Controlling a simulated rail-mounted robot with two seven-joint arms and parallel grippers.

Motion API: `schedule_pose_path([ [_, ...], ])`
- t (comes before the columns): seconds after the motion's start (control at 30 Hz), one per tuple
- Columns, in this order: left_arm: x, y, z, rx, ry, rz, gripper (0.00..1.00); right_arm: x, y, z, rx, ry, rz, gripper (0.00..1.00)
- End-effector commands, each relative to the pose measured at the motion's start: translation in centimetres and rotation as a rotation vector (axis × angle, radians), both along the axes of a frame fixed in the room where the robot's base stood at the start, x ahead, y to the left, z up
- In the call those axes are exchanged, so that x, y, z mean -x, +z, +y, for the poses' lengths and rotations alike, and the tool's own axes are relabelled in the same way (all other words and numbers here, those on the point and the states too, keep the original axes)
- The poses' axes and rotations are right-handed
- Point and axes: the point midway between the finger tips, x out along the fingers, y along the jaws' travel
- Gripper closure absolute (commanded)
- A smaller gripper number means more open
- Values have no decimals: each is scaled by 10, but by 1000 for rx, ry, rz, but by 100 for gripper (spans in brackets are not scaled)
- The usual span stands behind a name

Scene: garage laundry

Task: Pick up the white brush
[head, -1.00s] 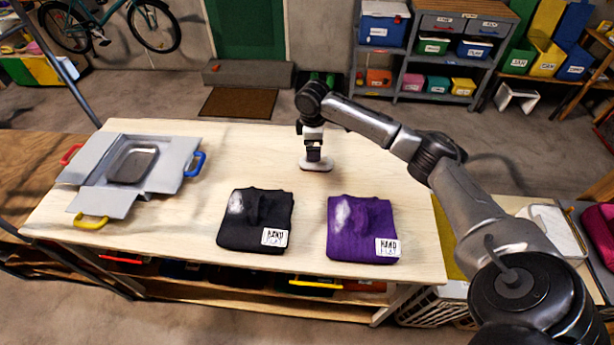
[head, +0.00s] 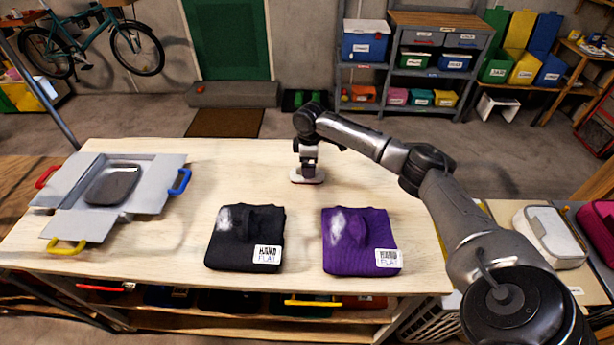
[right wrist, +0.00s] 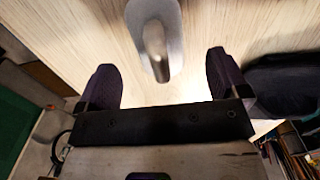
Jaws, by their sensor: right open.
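The white brush (head: 306,178) lies on the wooden worktable (head: 350,180), behind the two folded garments. My right gripper (head: 308,166) is above it in the head view and partly covers it. In the right wrist view, the brush (right wrist: 152,38) shows a pale rounded body with a handle standing up from it. The right gripper (right wrist: 163,75) is open, its two dark fingers apart on either side of the handle's line. The handle looks just ahead of the fingers, not gripped. My left gripper is not in view.
A black folded garment (head: 243,240) and a purple one (head: 360,244) lie at the front of the table. An open grey folding board (head: 62,200) with a dark tray (head: 112,186) is at the left. The table between tray and brush is clear.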

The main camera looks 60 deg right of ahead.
Motion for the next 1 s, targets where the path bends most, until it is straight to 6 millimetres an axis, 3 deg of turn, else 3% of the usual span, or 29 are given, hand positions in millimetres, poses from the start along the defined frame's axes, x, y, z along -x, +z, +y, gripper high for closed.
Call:
schedule_pose_path([
  [0.47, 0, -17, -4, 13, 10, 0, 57, -2, -48, -1, 0, -1, 1, 7],
  [0.73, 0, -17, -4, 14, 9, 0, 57, -2, -52, -2, 1, 0, 0, 7],
  [1.0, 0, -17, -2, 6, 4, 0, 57, -2, -52, -1, 1, 0, 0, 32],
])
